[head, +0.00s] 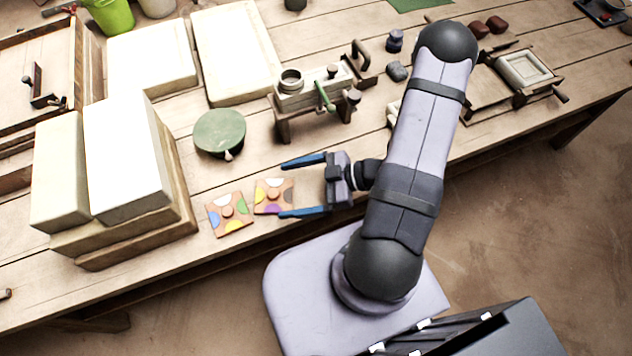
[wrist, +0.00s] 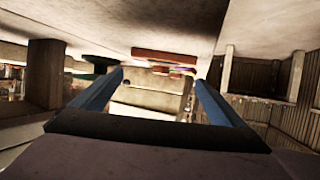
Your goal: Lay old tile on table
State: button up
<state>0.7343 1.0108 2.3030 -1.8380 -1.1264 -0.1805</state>
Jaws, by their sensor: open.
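Two square orange tiles with coloured patches and a round knob in the middle lie flat near the table's front edge. The left tile (head: 230,214) is clear of my gripper. The right tile (head: 285,197) lies at my gripper's fingertips. My gripper (head: 284,188) is open with its blue fingers pointing left, one on the far side and one on the near side of the right tile. Nothing shows clamped between them. In the wrist view the open fingers (wrist: 160,82) frame a reddish tile edge (wrist: 163,55). Which tile is the old one I cannot tell. The wooden table (head: 330,150) carries everything.
A stack of pale blocks on boards (head: 120,160) stands left of the tiles. A green disc (head: 220,132) lies behind them. A wooden press-like stand (head: 305,95) with a green handle is behind my gripper. Some bare tabletop lies between disc and tiles.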

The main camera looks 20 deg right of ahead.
jog(key=v, duration=0.6)
jog(key=shift+s+d+r, duration=0.1)
jog(key=shift+s+d, duration=0.1)
jog(key=shift+d, duration=0.15)
jog(key=shift+w, duration=0.1)
jog(key=shift+w+d+h, duration=0.2)
jog(key=shift+d+h, duration=0.1)
jog(key=shift+h, duration=0.1)
jog(key=w+d+h+p, duration=0.1)
jog(key=w+d+m+h+p, duration=0.1)
jog(key=d+h, duration=0.1)
jog(key=w+d+h+p, duration=0.1)
jog(key=d, duration=0.1)
jog(key=shift+w+d+r+m, duration=0.2)
jog(key=shift+w+d+m, duration=0.05)
jog(key=shift+m, duration=0.05)
jog(key=w+d+r+m+h+p, duration=0.2)
jog(key=w+d+r+m+h, duration=0.35)
jog(key=d+h, duration=0.35)
jog(key=s+a+r+m+g, duration=0.2)
jog(key=s+a+r+m, duration=0.1)
jog(key=s+a, duration=0.3)
jog(key=s+a+r+m+g+y, duration=0.1)
jog(key=s+a+r+m+g, duration=0.2)
jog(key=a, duration=0.7)
jog(key=s+r, duration=0.2)
jog(key=s, duration=0.2)
jog(key=shift+a, duration=0.2)
